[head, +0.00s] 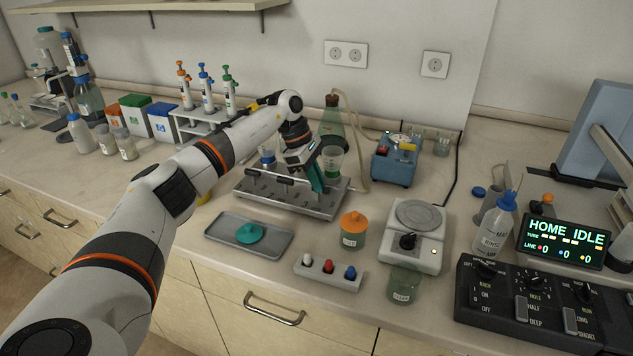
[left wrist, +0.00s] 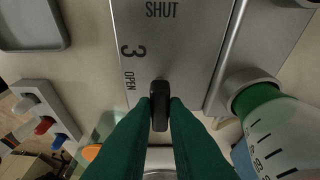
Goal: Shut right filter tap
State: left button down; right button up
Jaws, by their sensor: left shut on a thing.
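The filter manifold (head: 300,206) is a grey metal block with several black tap levers, below the wall at the middle of the head view. In the left wrist view its top plate (left wrist: 185,55) carries the marks SHUT, 3 and OPEN. The black tap lever (left wrist: 160,122) of place 3 stands at the OPEN mark, away from SHUT. My left gripper (head: 318,186) is at the manifold's right end. Its green fingers (left wrist: 160,110) are shut on this lever, one on each side. The lever is mostly hidden by the fingers in the head view.
A graduated funnel cup (left wrist: 280,130) with a green base stands close beside the fingers. A green flask (head: 332,118) and a blue pump (head: 393,167) stand behind.

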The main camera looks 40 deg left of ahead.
pick_arm(q)
jog(key=shift+r+m, duration=0.1)
jog(key=shift+m, duration=0.2)
jog(key=c, duration=1.4)
grip_release()
jog(key=shift+c, duration=0.2)
jog(key=w+b+v, duration=0.1)
jog(key=v, duration=1)
jog(key=shift+s+a+r, duration=0.2)
jog(key=shift+s+r, duration=0.2)
jog(key=shift+r, duration=0.05)
jog(key=shift+r, duration=0.1)
notch_tip(320, 180, up, 8)
jog(key=p, duration=0.8)
jog(key=shift+p, duration=0.3)
